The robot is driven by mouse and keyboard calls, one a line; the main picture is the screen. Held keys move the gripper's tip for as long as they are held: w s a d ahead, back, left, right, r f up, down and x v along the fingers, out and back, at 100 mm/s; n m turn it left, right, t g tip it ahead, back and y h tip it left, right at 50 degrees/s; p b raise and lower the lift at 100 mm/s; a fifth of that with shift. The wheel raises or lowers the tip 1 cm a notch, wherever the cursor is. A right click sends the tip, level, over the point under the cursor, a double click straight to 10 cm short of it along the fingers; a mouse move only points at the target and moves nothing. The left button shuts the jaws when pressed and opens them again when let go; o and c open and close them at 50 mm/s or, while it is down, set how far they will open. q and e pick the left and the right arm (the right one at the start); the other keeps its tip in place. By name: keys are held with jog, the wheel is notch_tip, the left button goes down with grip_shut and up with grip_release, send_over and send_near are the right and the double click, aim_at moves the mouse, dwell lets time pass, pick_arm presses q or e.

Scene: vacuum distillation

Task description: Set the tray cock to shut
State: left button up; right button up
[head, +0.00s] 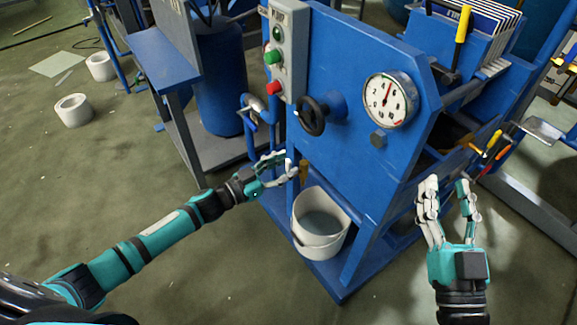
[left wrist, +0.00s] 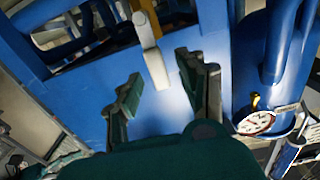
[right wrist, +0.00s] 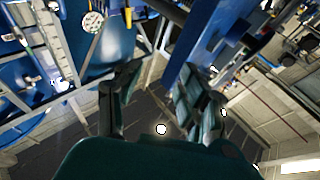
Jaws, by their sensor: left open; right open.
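The tray cock shows in the left wrist view as a pale lever (left wrist: 153,58) with a yellow-brass part at its top. It points down the picture, its end lying between the spread fingers of my left gripper (left wrist: 158,95), with a visible gap on each side. In the head view my left gripper (head: 284,170) is open at the lower left of the blue press; a small brass piece (head: 303,168) shows just beyond its fingertips, and the lever is mostly hidden there. My right gripper (head: 447,192) is open and empty, in front of the press's right side.
A white bucket (head: 320,222) stands low in the blue press frame (head: 345,150), below the cock. Above are a black handwheel (head: 311,116), a round gauge (head: 389,98) and a button box (head: 284,60). A blue table (head: 160,55) stands left.

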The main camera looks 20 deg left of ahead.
pick_arm(q)
jog(key=shift+x, duration=0.85)
pick_arm(e)
jog(key=shift+s+r+t+y, duration=0.2)
jog(key=shift+r+t, duration=0.05)
jog(key=shift+r, duration=0.15)
jog(key=shift+s+r+t+y, duration=0.15)
jog(key=shift+r+t+y, duration=0.1)
jog(key=shift+r, duration=0.15)
pick_arm(q)
grip_shut()
